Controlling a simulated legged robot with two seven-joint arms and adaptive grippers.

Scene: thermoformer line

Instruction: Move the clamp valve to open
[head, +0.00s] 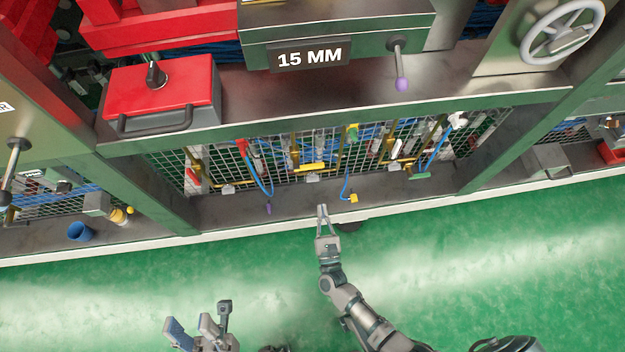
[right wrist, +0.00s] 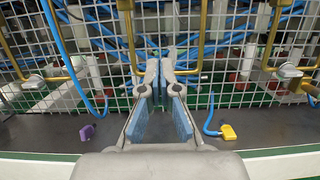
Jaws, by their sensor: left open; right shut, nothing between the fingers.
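I cannot tell which valve is the clamp valve. My right gripper (head: 322,208) is shut and empty at the ledge in front of the mesh, below the yellow handle. In the right wrist view its fingers (right wrist: 167,78) point at a brass pipe (right wrist: 130,35) and partly hide what is behind them. My left gripper (head: 192,330) is open and empty, low over the green floor, far from the valves.
A dark steel beam (head: 330,125) runs above the valve bay. A blue cup (head: 80,231) stands at left. The green floor in front is clear.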

